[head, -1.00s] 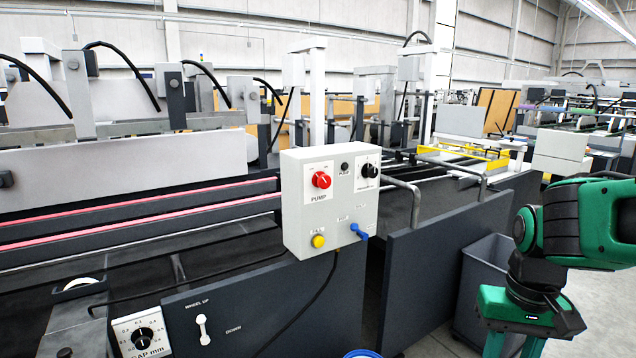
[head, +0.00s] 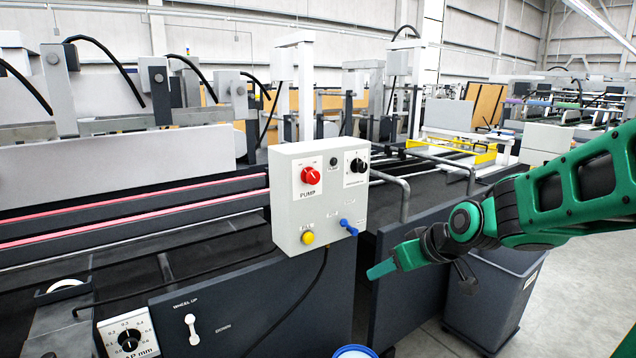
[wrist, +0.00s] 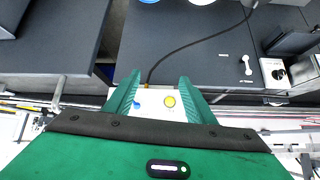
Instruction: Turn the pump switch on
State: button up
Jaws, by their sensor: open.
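The pump switch (head: 311,176) is a red rotary knob on a white plate marked PUMP. It sits at the upper left of the white control box (head: 290,212). My gripper (head: 382,269) is right of the box and lower than the knob, apart from it, with its fingers pointing left. In the wrist view my gripper (wrist: 160,88) has its two green fingers spread with nothing held. The red knob is not visible in the wrist view.
A black knob (head: 357,166) is right of the pump knob. The yellow button (head: 308,238) and blue lever (head: 348,227) are below. A bent metal rail (head: 404,190) stands right of the box. A grey bin (head: 492,295) is on the floor below my arm.

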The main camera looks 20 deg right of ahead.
jog(key=w+a+r+n+t+y, duration=0.2)
jog(key=w+a+r+t, duration=0.1)
jog(key=w+a+r, duration=0.3)
jog(key=t+y, duration=0.1)
jog(key=t, duration=0.5)
send_near(315, 177)
jog(key=x, duration=0.8)
jog(key=c, duration=1)
